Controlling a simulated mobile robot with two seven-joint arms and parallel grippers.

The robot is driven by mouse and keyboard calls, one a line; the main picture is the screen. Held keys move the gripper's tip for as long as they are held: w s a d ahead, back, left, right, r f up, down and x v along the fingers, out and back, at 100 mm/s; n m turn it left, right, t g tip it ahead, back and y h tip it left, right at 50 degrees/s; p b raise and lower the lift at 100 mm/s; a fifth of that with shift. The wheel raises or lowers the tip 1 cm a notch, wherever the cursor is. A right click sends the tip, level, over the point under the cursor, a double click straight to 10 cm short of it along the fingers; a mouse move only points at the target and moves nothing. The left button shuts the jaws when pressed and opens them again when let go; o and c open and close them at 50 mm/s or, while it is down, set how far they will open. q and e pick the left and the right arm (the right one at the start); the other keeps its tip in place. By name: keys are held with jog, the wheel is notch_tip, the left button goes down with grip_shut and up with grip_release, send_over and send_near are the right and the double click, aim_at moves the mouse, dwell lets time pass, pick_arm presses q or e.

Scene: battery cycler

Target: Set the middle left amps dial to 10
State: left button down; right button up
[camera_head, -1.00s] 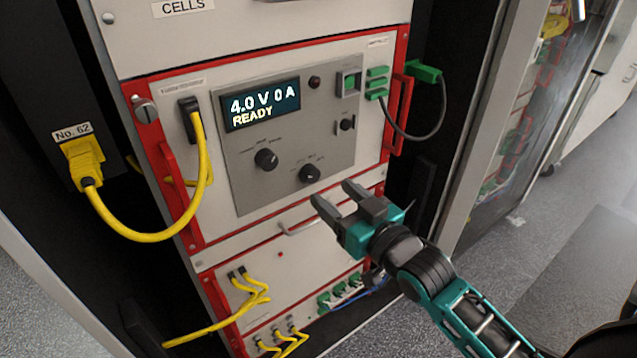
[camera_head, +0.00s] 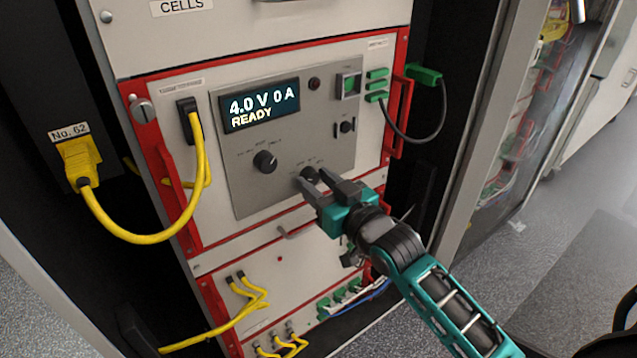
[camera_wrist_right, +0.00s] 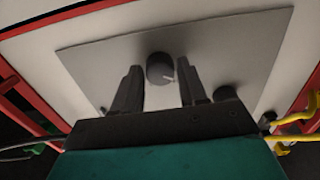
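The amps dial is the black knob (camera_head: 310,174) at the lower right of the grey control panel (camera_head: 236,196). My right gripper (camera_head: 318,188) is at this knob in the head view and partly covers it. In the right wrist view the knob (camera_wrist_right: 160,68) with its pale pointer line sits between and just beyond the two open fingers (camera_wrist_right: 158,84), with a gap on each side. A second black knob (camera_head: 265,161) is to its left on the panel. The display (camera_head: 260,105) reads 4.0 V 0 A, READY. My left gripper is not in view.
A yellow cable (camera_head: 150,238) loops at the left of the panel. A dark cable (camera_head: 440,120) hangs from green connectors at the right. Red handles (camera_head: 400,115) stick out at the panel's sides. A lower unit (camera_head: 300,262) with yellow cables is below.

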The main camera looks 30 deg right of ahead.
jog(key=c, duration=0.7)
jog(key=m+p, duration=0.1)
jog(key=p, duration=0.1)
jog(key=m+p, duration=0.2)
jog(key=shift+r, duration=0.25)
jog(key=shift+m+p, duration=0.95)
jog(key=shift+m, duration=0.15)
jog(key=shift+f+m+p, duration=0.15)
jog(key=shift+m+p, duration=0.55)
jog(key=shift+m, duration=0.5)
